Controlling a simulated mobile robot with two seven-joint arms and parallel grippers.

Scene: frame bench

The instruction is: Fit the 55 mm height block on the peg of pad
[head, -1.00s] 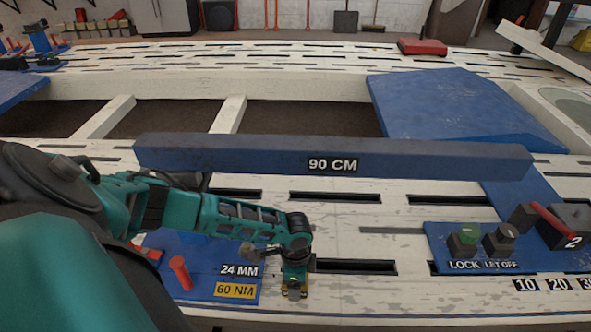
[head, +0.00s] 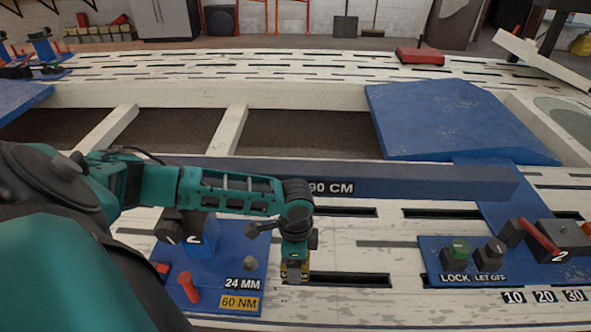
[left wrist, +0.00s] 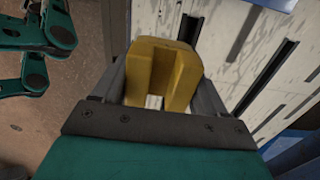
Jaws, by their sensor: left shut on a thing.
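A yellow block (left wrist: 153,62) with a slot through it is held between the fingers of my left gripper (left wrist: 165,92). Any size marking on it is not readable. In the head view my left gripper (head: 295,272) points down, just right of a blue pad (head: 215,280) labelled 24 MM and 60 NM. My gripper mostly covers the block there, and its height above the bench is hard to tell. My right gripper is out of view.
A long blue bar (head: 420,183) marked 90 CM lies behind my left arm, which partly covers it. A blue panel (head: 475,277) with LOCK and LET OFF buttons is to the right. Slotted white bench (head: 380,262) lies clear between pad and panel.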

